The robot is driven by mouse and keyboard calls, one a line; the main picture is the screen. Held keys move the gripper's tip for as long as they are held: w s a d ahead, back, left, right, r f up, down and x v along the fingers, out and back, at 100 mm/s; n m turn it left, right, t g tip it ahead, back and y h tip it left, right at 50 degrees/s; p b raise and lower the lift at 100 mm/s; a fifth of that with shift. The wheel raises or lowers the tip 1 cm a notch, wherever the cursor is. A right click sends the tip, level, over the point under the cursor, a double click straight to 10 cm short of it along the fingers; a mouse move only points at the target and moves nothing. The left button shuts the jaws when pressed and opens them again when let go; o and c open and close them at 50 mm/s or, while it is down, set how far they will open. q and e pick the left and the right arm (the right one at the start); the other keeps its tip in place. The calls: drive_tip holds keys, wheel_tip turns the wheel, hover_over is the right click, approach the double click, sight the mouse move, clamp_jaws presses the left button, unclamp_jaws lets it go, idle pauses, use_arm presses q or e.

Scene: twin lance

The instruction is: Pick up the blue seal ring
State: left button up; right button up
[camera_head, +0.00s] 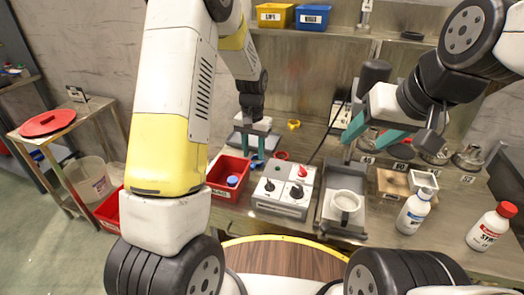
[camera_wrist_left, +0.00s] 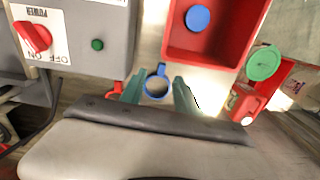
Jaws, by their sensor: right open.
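The blue seal ring (camera_wrist_left: 157,83) shows in the left wrist view, between the two teal fingers of my left gripper (camera_wrist_left: 158,90). A gap shows on each side of the ring, so the fingers are open around it. I cannot tell the height of the fingertips over the ring. In the head view my left gripper (camera_head: 253,144) points down behind the red bin, and the ring is mostly hidden there. My right gripper (camera_head: 372,133) is open and empty, above the right part of the bench.
A red bin (camera_head: 218,192) holding a blue-capped item stands close to my left gripper. A grey switch box (camera_head: 283,195) is beside it. A red ring (camera_head: 282,156) and a yellow ring (camera_head: 293,124) lie nearby. White bottles (camera_head: 414,211) stand at the right.

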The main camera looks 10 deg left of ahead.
sight(253, 166)
use_arm(q)
wheel_tip(253, 166, down, 5)
drive_tip(key=shift+a+r, duration=0.1)
drive_tip(key=shift+a, duration=0.05)
clamp_jaws()
